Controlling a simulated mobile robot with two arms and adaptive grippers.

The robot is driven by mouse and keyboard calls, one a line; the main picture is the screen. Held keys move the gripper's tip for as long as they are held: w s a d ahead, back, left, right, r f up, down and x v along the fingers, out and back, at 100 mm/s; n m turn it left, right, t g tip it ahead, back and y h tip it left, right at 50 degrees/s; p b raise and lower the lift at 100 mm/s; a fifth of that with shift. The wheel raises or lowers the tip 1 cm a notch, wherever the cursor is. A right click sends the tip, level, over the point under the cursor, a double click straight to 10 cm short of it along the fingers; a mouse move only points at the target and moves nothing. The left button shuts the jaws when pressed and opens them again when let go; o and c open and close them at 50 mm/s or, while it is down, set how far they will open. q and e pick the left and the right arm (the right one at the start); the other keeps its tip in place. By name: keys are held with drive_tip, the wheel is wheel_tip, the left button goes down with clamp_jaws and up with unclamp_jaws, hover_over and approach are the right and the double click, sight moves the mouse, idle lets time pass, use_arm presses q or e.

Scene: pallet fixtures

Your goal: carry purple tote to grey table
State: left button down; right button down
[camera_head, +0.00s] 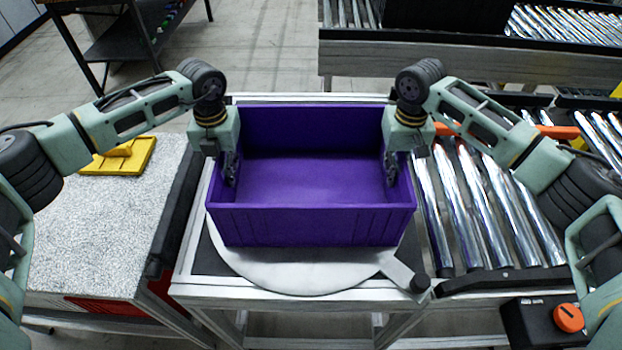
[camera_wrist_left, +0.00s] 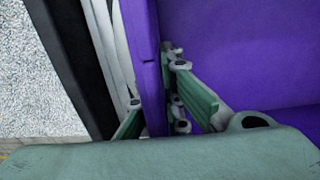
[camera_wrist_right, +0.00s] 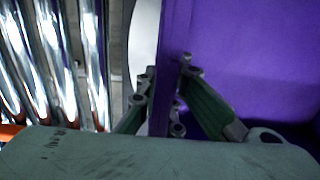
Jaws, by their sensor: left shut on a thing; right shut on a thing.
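The purple tote (camera_head: 310,226) is open-topped, empty and looks level in the head view. It is over a round light-grey plate (camera_head: 300,276) on a metal-framed stand; I cannot tell whether it touches the plate. My left gripper (camera_head: 228,170) is shut on the tote's left side wall, one finger inside and one outside, as the left wrist view (camera_wrist_left: 152,95) also shows. My right gripper (camera_head: 391,170) is shut on the right side wall in the same way, seen in the right wrist view (camera_wrist_right: 165,90). A table with a speckled grey top (camera_head: 100,235) stands at left.
A yellow object (camera_head: 120,158) lies on the speckled table's far part. A roller conveyor (camera_head: 490,215) adjoins the stand at right. Another conveyor (camera_head: 460,55) runs across the back. A dark bench (camera_head: 120,40) stands at the back left. Open floor (camera_head: 250,50) lies behind the stand.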

sight(223, 153)
use_arm(q)
drive_tip(key=shift+w+r, duration=0.15)
drive_tip(key=shift+r, duration=0.1)
use_arm(e)
drive_tip(key=shift+w+r, duration=0.15)
drive_tip(key=shift+r, duration=0.1)
